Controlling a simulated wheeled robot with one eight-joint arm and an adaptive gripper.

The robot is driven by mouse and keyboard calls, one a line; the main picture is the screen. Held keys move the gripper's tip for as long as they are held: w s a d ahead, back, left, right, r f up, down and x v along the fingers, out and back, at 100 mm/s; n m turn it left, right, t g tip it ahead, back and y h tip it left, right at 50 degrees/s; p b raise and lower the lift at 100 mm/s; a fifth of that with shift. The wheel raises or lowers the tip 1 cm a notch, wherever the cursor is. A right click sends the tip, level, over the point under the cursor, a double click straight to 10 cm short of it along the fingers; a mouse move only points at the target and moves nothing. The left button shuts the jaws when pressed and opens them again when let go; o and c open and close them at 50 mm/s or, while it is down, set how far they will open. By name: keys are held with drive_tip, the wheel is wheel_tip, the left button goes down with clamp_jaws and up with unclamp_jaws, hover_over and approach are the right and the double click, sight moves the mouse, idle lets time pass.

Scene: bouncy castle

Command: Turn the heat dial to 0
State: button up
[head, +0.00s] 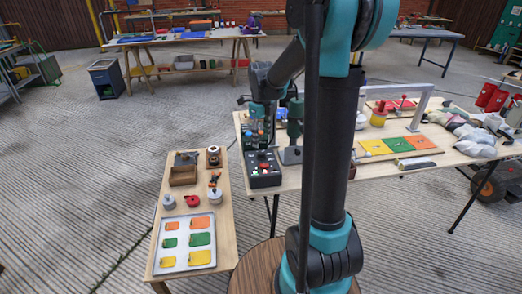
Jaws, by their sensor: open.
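A dark control box (262,181) sits at the left end of the long wooden table. Small red and white controls show on its top. I cannot tell which of them is the heat dial, and its setting is too small to read. My gripper (259,140) points down just above the back of this box. It is open, and nothing shows between its fingers. I cannot tell whether it touches a control. My arm's upper links hide part of the table to the right.
A low wooden bench (226,240) on the left holds a tray (160,262) of coloured pieces, a wooden box (183,177) and small pots. A dark-based stand (291,156) is right beside the control box. Coloured panels (397,145) and cloth bags (475,140) lie farther right.

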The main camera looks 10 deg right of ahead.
sight(261, 152)
wheel_tip(261, 152, down, 6)
idle(0.4)
clamp_jaws()
